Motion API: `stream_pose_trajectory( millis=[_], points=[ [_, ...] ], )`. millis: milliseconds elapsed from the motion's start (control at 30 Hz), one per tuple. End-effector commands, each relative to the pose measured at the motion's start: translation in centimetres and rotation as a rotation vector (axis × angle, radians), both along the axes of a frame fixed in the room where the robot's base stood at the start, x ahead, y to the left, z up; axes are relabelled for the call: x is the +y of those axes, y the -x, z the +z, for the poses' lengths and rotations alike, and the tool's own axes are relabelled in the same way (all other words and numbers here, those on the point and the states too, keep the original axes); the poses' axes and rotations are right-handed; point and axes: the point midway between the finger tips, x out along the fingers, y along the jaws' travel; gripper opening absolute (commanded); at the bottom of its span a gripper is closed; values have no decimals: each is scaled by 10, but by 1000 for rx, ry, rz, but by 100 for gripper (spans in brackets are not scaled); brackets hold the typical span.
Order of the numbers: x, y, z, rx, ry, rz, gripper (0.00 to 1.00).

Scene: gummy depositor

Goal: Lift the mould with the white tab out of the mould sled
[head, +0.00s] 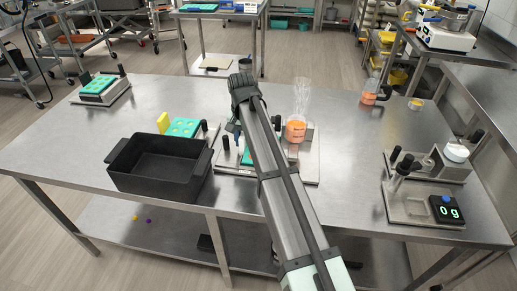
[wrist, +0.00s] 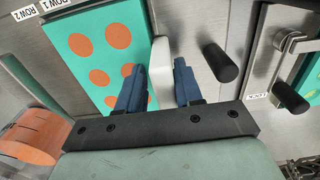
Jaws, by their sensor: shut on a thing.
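The mould with the white tab is a teal slab (wrist: 95,48) with several orange-filled round cavities, seen in the wrist view. Its white tab (wrist: 162,58) stands between the two blue fingers of my gripper (wrist: 160,88), which is shut on it. The mould lies beside the ROW 1 and ROW 2 labels on the metal mould sled (wrist: 62,10). I cannot tell whether it is clear of the sled.
A black bin (head: 160,168) stands left of the sled, with a yellow-tabbed teal mould (head: 183,128) behind it. A beaker of orange liquid (head: 296,130) is right of my arm. A scale (head: 444,208) stands at right. Another teal mould (head: 98,85) sits far left.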

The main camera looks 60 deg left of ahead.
Motion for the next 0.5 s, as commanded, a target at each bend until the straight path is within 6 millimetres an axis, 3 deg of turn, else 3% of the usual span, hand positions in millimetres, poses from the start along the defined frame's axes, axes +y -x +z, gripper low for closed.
stream_pose_trajectory(
  millis=[167, 500],
  points=[
    [4, 6, -4, 13, -6, 5, 1],
    [5, 7, -3, 11, -7, 7, 0]
  ],
)
